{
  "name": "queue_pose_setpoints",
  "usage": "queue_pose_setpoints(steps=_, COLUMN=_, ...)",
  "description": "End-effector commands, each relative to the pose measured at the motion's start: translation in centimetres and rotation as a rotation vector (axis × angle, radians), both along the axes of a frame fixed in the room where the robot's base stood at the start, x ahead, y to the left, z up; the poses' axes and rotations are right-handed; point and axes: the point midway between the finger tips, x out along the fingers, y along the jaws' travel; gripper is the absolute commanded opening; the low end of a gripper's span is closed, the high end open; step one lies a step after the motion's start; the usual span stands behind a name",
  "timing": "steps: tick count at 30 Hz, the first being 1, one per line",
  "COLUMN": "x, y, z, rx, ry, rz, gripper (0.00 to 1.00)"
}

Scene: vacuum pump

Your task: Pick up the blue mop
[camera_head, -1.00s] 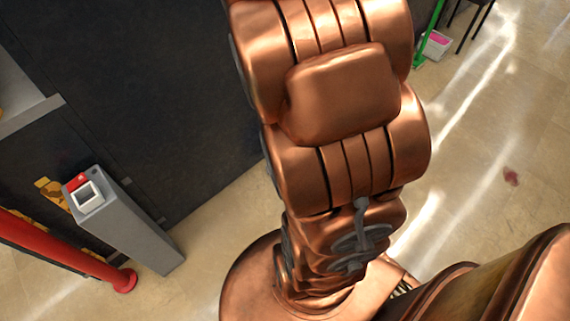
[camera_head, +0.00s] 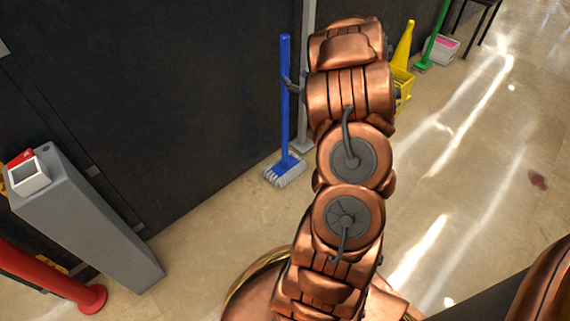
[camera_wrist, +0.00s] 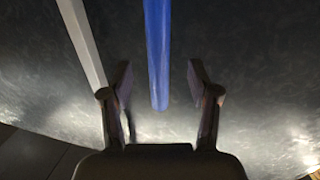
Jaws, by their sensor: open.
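The blue mop (camera_head: 285,105) stands upright against the dark wall in the head view. It has a long blue handle and a pale blue-white strand head on the floor. My gripper (camera_head: 291,85) is by the upper part of the handle, partly hidden by my arm. In the wrist view the blue handle (camera_wrist: 157,50) lies between the spread fingers of my gripper (camera_wrist: 159,78), with gaps showing on both sides. The handle's end shows between the fingers.
A pale grey pole (camera_head: 307,60) stands just right of the mop, and also shows in the wrist view (camera_wrist: 82,42). A grey pedestal (camera_head: 85,225) and red post (camera_head: 45,278) are left.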

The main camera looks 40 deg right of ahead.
Motion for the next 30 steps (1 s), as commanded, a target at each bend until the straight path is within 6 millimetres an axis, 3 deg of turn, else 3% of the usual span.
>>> queue_pose_setpoints(steps=1, x=-0.3, y=-0.1, z=-0.9, rx=0.008, ry=-0.014, rz=0.003, gripper=0.61)
queue_pose_setpoints(steps=5, x=-0.1, y=-0.1, z=-0.9, rx=0.013, ry=-0.041, rz=0.015, gripper=0.61)
queue_pose_setpoints(steps=30, x=7.2, y=-1.9, z=-1.0, rx=0.01, ry=-0.041, rz=0.015, gripper=0.61)
